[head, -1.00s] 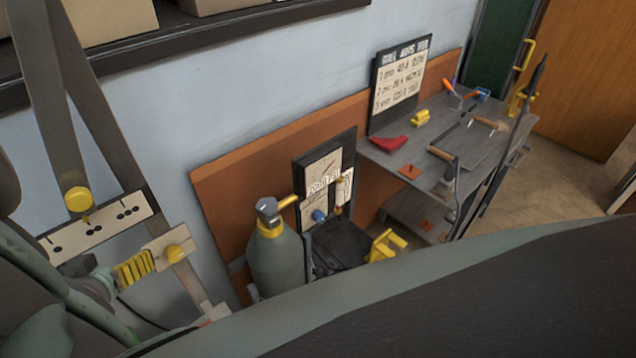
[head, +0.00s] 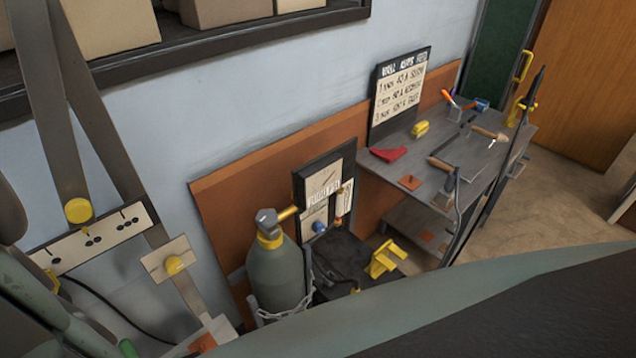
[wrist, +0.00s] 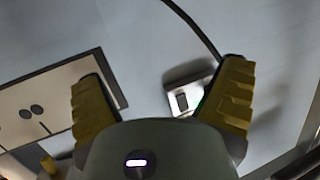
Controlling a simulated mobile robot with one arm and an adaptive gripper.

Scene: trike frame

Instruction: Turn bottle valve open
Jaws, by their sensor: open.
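The gas bottle (head: 277,277) is a grey-green cylinder with a yellow collar, standing upright at the lower middle of the head view. Its grey valve (head: 267,217) sits on top, with a brass fitting (head: 287,213) pointing right towards the gauge board. The bottle does not show in the wrist view.
A gauge board (head: 325,195) with a blue knob stands right of the bottle. A grey workbench (head: 465,140) with tools is at the right. A panel with yellow knobs (head: 95,235) is at the left. In the wrist view, a small wall box (wrist: 188,97) with a cable lies behind the fingers.

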